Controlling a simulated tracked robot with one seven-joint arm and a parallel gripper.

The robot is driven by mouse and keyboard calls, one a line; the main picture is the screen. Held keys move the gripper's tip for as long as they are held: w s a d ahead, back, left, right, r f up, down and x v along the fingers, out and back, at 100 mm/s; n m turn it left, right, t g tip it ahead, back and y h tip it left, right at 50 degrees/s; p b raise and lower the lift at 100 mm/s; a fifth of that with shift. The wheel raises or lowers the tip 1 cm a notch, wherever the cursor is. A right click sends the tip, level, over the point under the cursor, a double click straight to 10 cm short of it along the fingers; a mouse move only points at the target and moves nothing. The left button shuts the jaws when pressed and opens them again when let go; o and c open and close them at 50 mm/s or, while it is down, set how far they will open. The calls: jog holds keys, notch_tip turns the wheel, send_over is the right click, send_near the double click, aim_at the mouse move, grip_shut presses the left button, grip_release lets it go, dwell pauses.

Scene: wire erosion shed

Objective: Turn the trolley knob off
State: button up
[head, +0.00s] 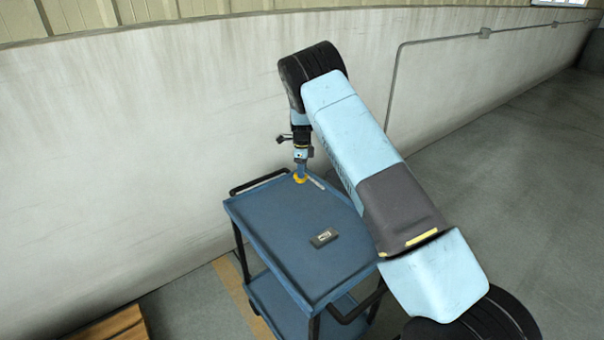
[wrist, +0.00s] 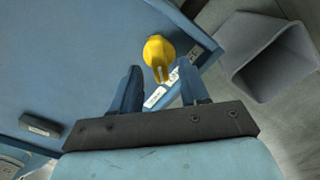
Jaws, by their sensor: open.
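The trolley (head: 275,235) is blue with two shelves and black handles, and stands by the pale wall. The yellow trolley knob (head: 299,179) sits near the far edge of its top. In the wrist view the knob (wrist: 159,52) has a rounded yellow body with a narrow part pointing towards my gripper. My gripper (head: 301,172) is above the knob in the head view and hides part of it. In the wrist view my gripper (wrist: 160,82) is open, its two blue fingers on either side of the knob's narrow end. I cannot tell whether they touch it.
A small dark labelled box (head: 324,237) lies on the trolley top, away from the knob. A white label strip (wrist: 160,93) is beside the knob. A grey open bin (wrist: 272,55) stands beyond the trolley edge. The wall (head: 130,130) is close behind.

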jog(key=shift+f, duration=1)
jog(key=shift+c, duration=0.3)
grip_shut()
